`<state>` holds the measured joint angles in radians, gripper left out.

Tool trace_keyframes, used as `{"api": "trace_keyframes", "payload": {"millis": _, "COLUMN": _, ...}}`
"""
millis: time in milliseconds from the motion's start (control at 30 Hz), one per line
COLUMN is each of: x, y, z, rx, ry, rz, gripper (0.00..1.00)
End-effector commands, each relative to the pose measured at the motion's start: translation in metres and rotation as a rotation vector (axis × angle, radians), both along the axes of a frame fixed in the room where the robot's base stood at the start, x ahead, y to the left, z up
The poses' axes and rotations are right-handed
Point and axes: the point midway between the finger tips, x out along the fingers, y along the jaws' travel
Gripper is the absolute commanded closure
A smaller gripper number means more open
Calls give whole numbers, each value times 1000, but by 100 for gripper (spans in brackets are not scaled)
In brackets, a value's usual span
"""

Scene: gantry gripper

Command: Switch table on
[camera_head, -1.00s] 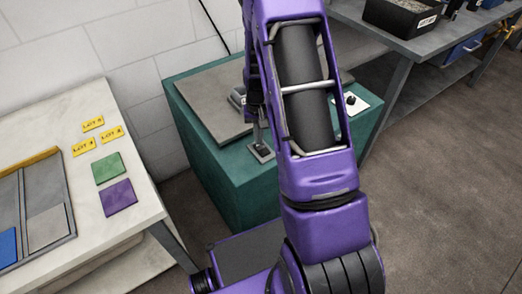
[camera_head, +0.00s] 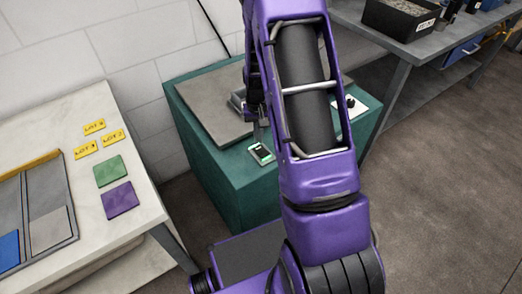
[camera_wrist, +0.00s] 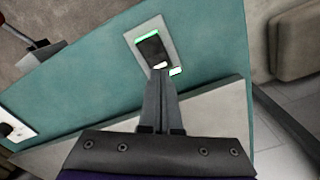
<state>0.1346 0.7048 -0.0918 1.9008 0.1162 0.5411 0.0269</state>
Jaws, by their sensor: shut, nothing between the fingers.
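The table is a teal cabinet (camera_head: 222,187) with a grey plate (camera_head: 212,103) on top. A rocker switch (camera_head: 261,153) in a pale frame sits on its top near the front edge, with a green glow along its rim. In the wrist view the dark rocker switch (camera_wrist: 150,46) shows a lit green line at its far edge and a bright patch near my fingertips. My gripper (camera_wrist: 161,72) is shut and empty, its tips at the near end of the switch; I cannot tell whether they touch it. In the head view my purple arm hides part of the cabinet top.
A white plate with a black knob (camera_head: 350,105) sits on the cabinet's right side, partly behind my arm. A pale table with coloured squares (camera_head: 120,198) stands at the left. A grey workbench (camera_head: 425,45) with a black bin stands at the back right.

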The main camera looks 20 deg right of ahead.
Motion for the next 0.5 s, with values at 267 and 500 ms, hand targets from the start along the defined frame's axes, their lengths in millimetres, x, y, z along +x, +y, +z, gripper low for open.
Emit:
{"api": "trace_keyframes", "payload": {"millis": 267, "x": 0, "y": 0, "z": 25, "rx": 0, "ry": -1, "rz": 0, "gripper": 100}}
{"api": "trace_keyframes", "payload": {"millis": 500, "x": 0, "y": 0, "z": 44, "rx": 0, "ry": -1, "rz": 0, "gripper": 100}}
